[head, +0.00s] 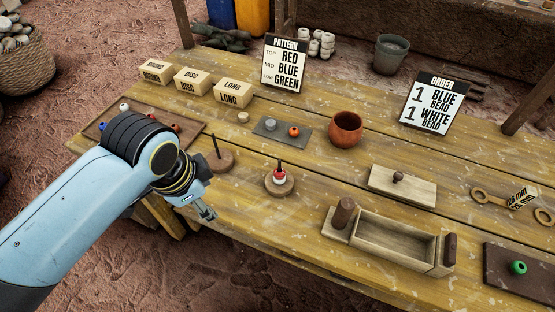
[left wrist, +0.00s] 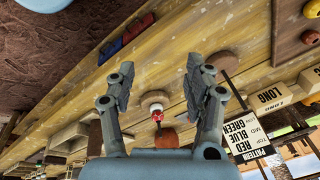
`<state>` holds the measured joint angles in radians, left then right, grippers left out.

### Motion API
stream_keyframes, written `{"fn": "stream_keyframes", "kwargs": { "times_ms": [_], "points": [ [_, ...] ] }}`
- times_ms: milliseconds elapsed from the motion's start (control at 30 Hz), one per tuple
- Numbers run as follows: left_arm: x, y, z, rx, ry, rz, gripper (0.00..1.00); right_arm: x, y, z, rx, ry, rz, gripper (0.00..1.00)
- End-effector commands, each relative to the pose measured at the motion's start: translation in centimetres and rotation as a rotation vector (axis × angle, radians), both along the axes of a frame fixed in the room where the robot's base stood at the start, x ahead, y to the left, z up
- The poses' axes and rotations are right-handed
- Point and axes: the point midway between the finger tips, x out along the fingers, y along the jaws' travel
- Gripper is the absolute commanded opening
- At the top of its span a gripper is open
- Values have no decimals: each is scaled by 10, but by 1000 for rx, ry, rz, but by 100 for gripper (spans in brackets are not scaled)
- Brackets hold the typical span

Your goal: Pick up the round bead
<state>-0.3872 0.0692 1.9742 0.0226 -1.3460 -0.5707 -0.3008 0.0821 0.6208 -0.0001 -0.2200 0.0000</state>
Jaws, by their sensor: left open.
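Several round-looking beads show in the head view. On the brown tray (head: 193,138) at the left are a white bead (head: 124,106), a blue bead (head: 103,126) and a red bead (head: 177,127), partly behind my left arm. An orange bead (head: 294,131) lies on a grey mat. A green bead (head: 518,267) sits on a dark mat at the right. A red and white stack (head: 279,176) is on a peg. My left gripper (head: 207,213) is open and empty near the table's front edge; its spread fingers show in the left wrist view (left wrist: 160,66).
An empty peg stand (head: 218,160) is just behind the gripper. A brown bowl (head: 346,129), a wooden box (head: 392,241) and a lid (head: 402,186) stand to the right. PATTERN (head: 284,63) and ORDER (head: 433,102) signs are at the back. Bare table lies between them.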

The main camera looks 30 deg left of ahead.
Motion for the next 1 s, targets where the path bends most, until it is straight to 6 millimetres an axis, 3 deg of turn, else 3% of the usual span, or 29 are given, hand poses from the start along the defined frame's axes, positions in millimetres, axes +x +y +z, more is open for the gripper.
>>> {"fn": "stream_keyframes", "kwargs": {
  "times_ms": [167,400,533,733,1000],
  "points": [
    [32,-16,21,54,20,-403,52,0,0,11,0,0,0,40],
    [83,-49,48,138,16,-1141,52,0,1,25,1,0,-1,40],
    [103,-63,62,175,-9,-1452,52,1,2,30,2,-1,-1,40],
    [115,-72,66,201,-30,-1663,52,1,3,32,3,-1,-1,40],
    [122,-78,25,202,-30,-1675,52,1,3,30,3,-1,-2,40]
  ]
}}
